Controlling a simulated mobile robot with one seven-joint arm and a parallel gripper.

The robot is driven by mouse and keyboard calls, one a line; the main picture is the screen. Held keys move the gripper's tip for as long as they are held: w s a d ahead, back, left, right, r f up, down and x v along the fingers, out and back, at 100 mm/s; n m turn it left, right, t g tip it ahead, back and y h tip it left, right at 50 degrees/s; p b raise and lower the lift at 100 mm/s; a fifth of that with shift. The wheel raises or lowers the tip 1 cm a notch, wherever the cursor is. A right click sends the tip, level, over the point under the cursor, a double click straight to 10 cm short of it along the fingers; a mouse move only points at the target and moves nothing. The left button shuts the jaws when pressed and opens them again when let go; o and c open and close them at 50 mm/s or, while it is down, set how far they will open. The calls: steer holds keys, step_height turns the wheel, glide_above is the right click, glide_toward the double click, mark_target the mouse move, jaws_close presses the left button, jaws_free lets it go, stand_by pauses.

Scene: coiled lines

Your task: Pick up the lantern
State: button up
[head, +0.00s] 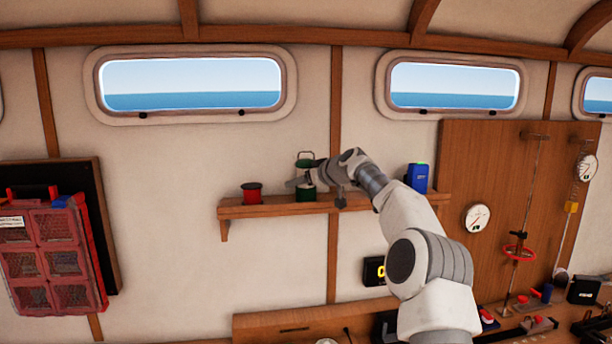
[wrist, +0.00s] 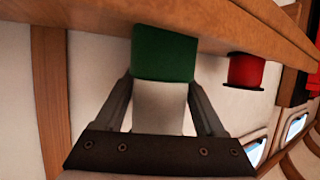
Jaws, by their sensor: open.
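The lantern (head: 305,193) stands upright on the wall shelf, with a green base, a pale middle and a green top with a handle. In the wrist view the lantern (wrist: 165,53) shows its green base and whitish body. My gripper (head: 303,181) is at the lantern's middle in the head view and hides part of it. In the wrist view the open fingers of my gripper (wrist: 162,92) lie on either side of the pale body. A gap shows beside the right finger; contact on the left is unclear.
The wooden shelf (head: 270,211) also holds a red spool (head: 252,193) left of the lantern, which shows in the wrist view (wrist: 246,71) too. A blue box (head: 417,177) stands right, behind my arm. A red organizer (head: 55,255) hangs at far left. Shelf space left of the spool is clear.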

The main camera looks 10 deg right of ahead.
steer(key=shift+w+a+f, duration=0.15)
steer(key=shift+w, duration=0.1)
jaws_close()
stand_by(0.4)
